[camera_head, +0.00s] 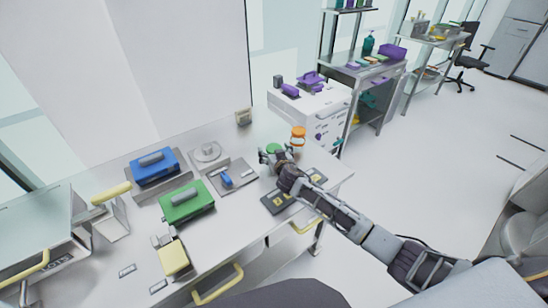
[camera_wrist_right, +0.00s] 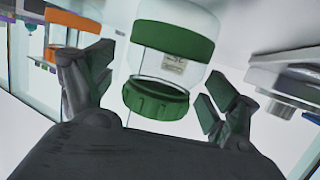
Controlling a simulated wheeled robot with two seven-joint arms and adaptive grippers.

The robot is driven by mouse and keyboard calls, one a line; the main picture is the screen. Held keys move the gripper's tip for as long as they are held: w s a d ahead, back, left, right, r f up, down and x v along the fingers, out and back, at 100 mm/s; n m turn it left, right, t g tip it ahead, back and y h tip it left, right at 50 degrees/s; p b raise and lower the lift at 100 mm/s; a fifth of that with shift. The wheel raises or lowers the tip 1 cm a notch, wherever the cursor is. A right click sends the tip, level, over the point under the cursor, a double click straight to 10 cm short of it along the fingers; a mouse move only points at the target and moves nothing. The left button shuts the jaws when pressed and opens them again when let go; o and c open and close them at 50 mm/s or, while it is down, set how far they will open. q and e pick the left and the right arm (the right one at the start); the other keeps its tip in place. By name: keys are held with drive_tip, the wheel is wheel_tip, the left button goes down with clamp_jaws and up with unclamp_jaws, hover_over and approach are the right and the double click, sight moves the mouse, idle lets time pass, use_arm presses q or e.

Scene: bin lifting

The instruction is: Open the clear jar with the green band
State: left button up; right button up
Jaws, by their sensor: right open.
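The clear jar with the green band shows large in the right wrist view (camera_wrist_right: 168,68). It has a green band at one end and a ribbed green lid (camera_wrist_right: 155,100) at the other, with a small label on its clear wall. My right gripper (camera_wrist_right: 158,92) is open, with one finger on each side of the lid and visible gaps to it. In the head view my right gripper (camera_head: 270,157) is at the jar's green part (camera_head: 274,148) and hides most of the jar. My left gripper is not in view.
An orange-topped jar (camera_head: 298,133) stands just behind. On the bench (camera_head: 235,215) are a green case (camera_head: 187,203), a blue case (camera_head: 154,168), a round-topped device (camera_head: 207,152), a grey tray (camera_head: 240,180) and dark slotted plates (camera_head: 279,203).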

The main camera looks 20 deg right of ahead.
drive_tip(key=c, duration=1.3)
drive_tip(key=shift+o, duration=0.2)
drive_tip(key=shift+r, duration=0.1)
drive_tip(key=shift+r, duration=4.95)
drive_tip(key=o, duration=0.4)
drive_tip(key=c, duration=0.7)
